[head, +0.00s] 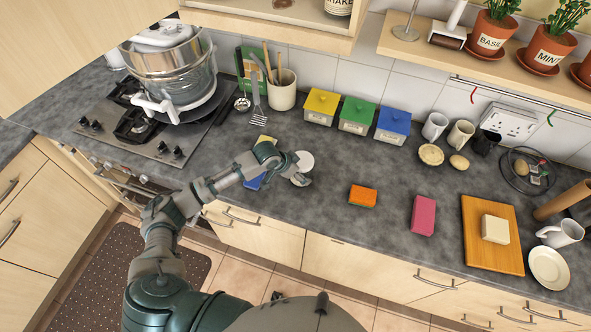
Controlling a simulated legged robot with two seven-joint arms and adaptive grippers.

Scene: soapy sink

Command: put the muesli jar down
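My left gripper (297,172) is over the grey counter near its front edge, left of the middle. Its fingers are closed around a small pale jar with a round white lid (304,160), which I take to be the muesli jar. The jar looks upright, with its lid above the fingers and part of its body hidden by them. I cannot tell whether its base touches the counter. My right gripper is not in view.
A blue item (255,181) lies partly behind my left arm. An orange sponge (363,196) and a pink block (423,215) lie to the right. Yellow (321,106), green (357,115) and blue (393,124) canisters stand along the wall. Counter between canisters and sponge is clear.

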